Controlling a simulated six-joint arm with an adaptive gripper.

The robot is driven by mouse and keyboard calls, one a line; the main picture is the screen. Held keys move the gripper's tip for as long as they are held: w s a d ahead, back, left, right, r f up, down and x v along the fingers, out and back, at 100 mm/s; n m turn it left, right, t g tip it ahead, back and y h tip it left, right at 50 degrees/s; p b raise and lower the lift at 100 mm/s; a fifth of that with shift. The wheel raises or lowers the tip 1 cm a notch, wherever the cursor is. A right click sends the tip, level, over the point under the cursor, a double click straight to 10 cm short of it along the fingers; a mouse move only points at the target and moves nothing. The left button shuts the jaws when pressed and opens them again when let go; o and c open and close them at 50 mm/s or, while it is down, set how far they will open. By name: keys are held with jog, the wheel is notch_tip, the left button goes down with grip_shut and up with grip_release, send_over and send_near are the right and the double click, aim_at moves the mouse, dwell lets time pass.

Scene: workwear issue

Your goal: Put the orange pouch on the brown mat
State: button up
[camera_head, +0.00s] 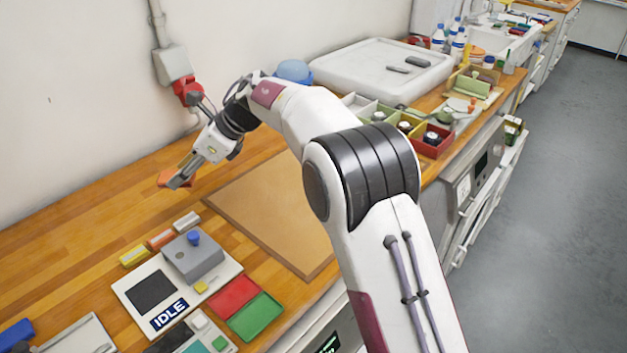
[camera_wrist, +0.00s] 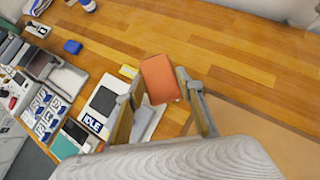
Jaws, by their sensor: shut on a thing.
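The orange pouch (camera_wrist: 159,79) is held between the two fingers of my gripper (camera_wrist: 168,100) in the wrist view. In the head view my gripper (camera_head: 180,181) is at the left, with a little of the orange pouch (camera_head: 165,178) showing beside its fingertips. My gripper is shut on the pouch. The brown mat (camera_head: 270,215) lies flat on the wooden counter to the right of my gripper, partly hidden behind my arm. A part of the mat (camera_wrist: 275,130) also shows at the right of the wrist view. I cannot tell how high the pouch is above the counter.
A device panel marked IDLE (camera_head: 170,290) with a grey box (camera_head: 194,257) stands left of the mat. Red (camera_head: 234,296) and green (camera_head: 256,317) trays lie near the front edge. A large white tray (camera_head: 383,68) lies at the back. The visible mat surface is clear.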

jog(key=w+d+m+t, duration=0.2)
jog(key=w+d+m, duration=0.15)
jog(key=d, duration=1.05)
jog(key=h, duration=0.1)
send_over(274, 211)
jog(key=f, duration=0.1)
jog(key=shift+m+t+h, duration=0.4)
jog(key=shift+m+t, duration=0.25)
jog(key=shift+t, duration=0.05)
jog(key=d+f, duration=0.1)
jog(key=s+d+f, duration=0.1)
jog(key=f, duration=0.1)
jog(key=shift+s+d+f, duration=0.3)
jog(key=shift+d, duration=0.1)
jog(key=shift+f, duration=3.15)
jog(key=shift+f, duration=1.85)
jog(key=shift+f, duration=0.15)
